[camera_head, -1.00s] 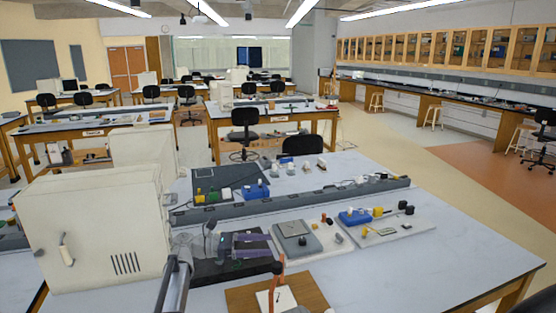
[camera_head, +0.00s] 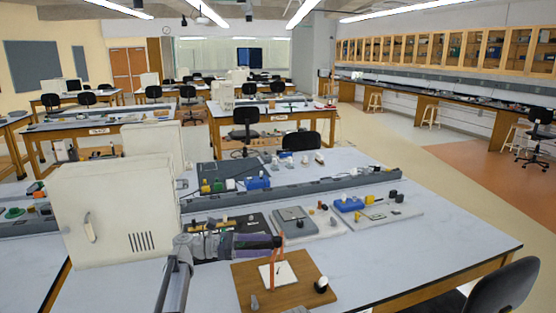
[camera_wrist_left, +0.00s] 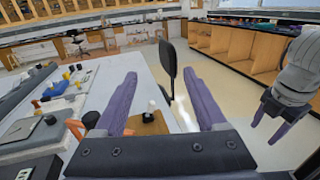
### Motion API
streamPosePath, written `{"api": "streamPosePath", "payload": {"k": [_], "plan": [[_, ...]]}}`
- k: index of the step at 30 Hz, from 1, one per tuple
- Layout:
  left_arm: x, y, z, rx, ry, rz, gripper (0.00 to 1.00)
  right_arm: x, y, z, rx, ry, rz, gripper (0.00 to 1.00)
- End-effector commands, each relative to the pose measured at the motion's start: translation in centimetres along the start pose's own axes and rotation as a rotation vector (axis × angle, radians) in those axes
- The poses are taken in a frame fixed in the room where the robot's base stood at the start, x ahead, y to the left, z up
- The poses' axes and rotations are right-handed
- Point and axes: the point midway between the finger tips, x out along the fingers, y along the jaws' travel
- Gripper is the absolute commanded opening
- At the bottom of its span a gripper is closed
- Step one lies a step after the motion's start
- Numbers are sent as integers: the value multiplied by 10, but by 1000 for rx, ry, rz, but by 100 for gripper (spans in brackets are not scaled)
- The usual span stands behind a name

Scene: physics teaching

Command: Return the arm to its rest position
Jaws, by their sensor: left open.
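My left gripper (camera_head: 262,242) reaches in from the left over the front of the near table (camera_head: 420,255). Its purple fingers point right and overlap in the head view. In the left wrist view the left gripper (camera_wrist_left: 161,76) shows its two fingers spread apart, with nothing between them. My right gripper (camera_wrist_left: 269,122) shows at the right of the left wrist view, with its purple fingers apart and empty. It is not seen in the head view.
A wooden board (camera_head: 247,275) with orange uprights (camera_head: 278,262) and a white sheet lies close by the left gripper. A cream box (camera_head: 115,215) stands at left. Behind are a grey track (camera_head: 330,187) and several apparatus boards. A dark chair (camera_head: 505,290) is at bottom right.

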Motion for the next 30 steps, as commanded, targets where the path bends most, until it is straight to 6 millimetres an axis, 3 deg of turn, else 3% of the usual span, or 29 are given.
{"api": "streamPosePath", "payload": {"k": [8, 17, 25, 30], "plan": [[6, -14, -20, 80, 89, -3, 74, 0, 0, 0, 0, 0, 0, 61], [13, -41, -60, 256, 276, -36, 74, 0, 0, 0, 0, 0, 0, 61], [3, -89, -126, 564, 590, -179, 74, 0, 0, 0, 0, 0, 0, 61], [-31, -137, -179, 873, 882, -443, 74, 0, 0, 0, 0, 0, 0, 61]]}}
